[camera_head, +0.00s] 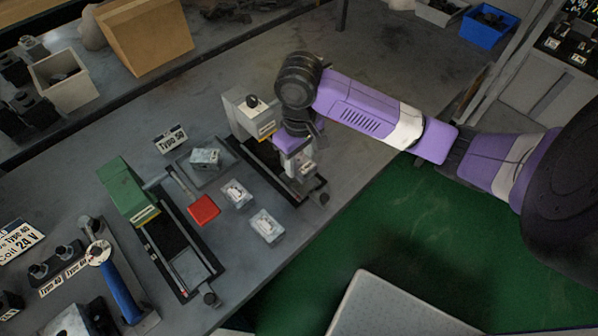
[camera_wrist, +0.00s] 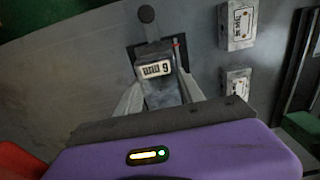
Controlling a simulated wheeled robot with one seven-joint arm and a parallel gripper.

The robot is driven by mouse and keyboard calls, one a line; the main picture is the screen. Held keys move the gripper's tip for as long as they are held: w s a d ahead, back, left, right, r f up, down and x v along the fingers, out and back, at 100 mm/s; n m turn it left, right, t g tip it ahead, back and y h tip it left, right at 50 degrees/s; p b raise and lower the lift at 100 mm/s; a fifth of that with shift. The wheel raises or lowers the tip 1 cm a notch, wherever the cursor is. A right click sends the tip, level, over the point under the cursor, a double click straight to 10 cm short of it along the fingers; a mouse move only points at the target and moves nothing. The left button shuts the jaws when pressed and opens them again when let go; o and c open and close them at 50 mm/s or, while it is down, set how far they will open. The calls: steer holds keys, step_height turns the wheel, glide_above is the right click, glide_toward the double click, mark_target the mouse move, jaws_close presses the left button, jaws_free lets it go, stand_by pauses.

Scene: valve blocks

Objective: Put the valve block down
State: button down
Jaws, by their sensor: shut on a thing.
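My gripper (camera_head: 297,160) is shut on a grey valve block (camera_wrist: 162,92), which shows between the two fingers in the wrist view with a white "mm" label at its far end. In the head view, the gripper hangs over the front part of the black fixture (camera_head: 258,157) with the light grey block at its back. The fixture's front knob (camera_wrist: 147,14) shows just beyond the held block. My gripper hides much of the held block in the head view, and I cannot tell whether it touches the fixture.
Two other valve blocks (camera_head: 236,193) (camera_head: 267,226) lie on the table to the left. Another block (camera_head: 205,158) sits on a grey pad. Bare table (camera_head: 345,120) lies behind my wrist.

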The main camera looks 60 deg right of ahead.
mark_target(299, 161)
steer(key=shift+f, duration=2.5)
steer(key=shift+f, duration=0.35)
steer(key=shift+s+a+f+b, duration=0.1)
steer(key=shift+f+b, duration=0.25)
steer(key=shift+f, duration=0.1)
steer(key=c, duration=0.7)
jaws_free()
step_height(299, 161, up, 14)
steer(key=shift+f+p, duration=0.2)
steer(key=shift+p, duration=0.4)
